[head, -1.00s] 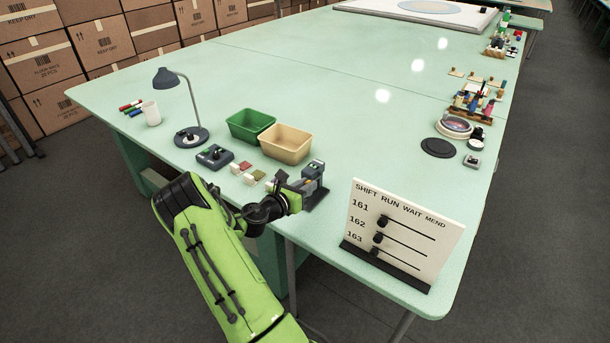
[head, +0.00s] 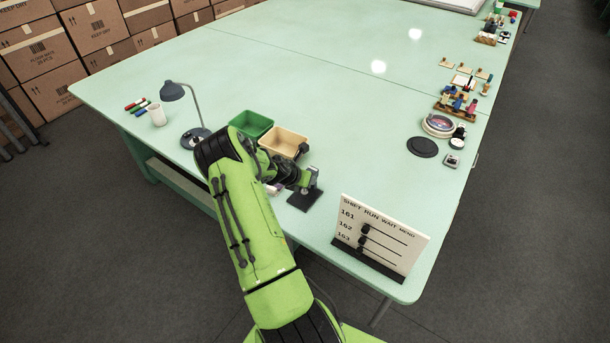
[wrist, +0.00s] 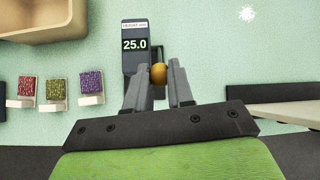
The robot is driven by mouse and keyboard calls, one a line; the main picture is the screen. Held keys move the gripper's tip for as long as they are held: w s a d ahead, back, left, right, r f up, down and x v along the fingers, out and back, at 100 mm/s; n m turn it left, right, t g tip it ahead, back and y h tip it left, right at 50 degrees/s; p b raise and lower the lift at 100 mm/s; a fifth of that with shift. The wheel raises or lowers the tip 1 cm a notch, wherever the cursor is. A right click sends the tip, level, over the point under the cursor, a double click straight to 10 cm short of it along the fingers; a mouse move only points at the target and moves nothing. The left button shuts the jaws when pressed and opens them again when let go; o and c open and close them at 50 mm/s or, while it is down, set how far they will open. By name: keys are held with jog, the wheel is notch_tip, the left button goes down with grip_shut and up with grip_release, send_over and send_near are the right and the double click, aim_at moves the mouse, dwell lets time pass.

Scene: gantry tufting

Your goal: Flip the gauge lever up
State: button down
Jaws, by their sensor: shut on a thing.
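The height gauge (wrist: 135,61) is a grey upright with a dark display reading 25.0, in the upper middle of the wrist view. In the head view the gauge (head: 314,177) stands on a dark base near the table's front edge, partly hidden by my arm. Its lever ends in a round orange knob (wrist: 158,74), just right of the gauge's body. My gripper (wrist: 161,78) is shut on this knob, one finger on each side. In the head view my fingers and the knob are too small and covered to make out.
A tan bin (head: 286,141) and a green bin (head: 250,124) stand behind my arm. Red, green and purple tuft samples (wrist: 57,88) lie left of the gauge. A white slider board (head: 382,233) stands close on the right. The middle of the table is clear.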

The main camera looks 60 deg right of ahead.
jog(key=shift+d+r+y, duration=0.15)
jog(key=shift+y, duration=0.15)
jog(key=c, duration=1)
grip_release()
jog(key=v, duration=1.5)
jog(key=shift+s+a+r, duration=0.1)
jog(key=shift+a+r, duration=0.2)
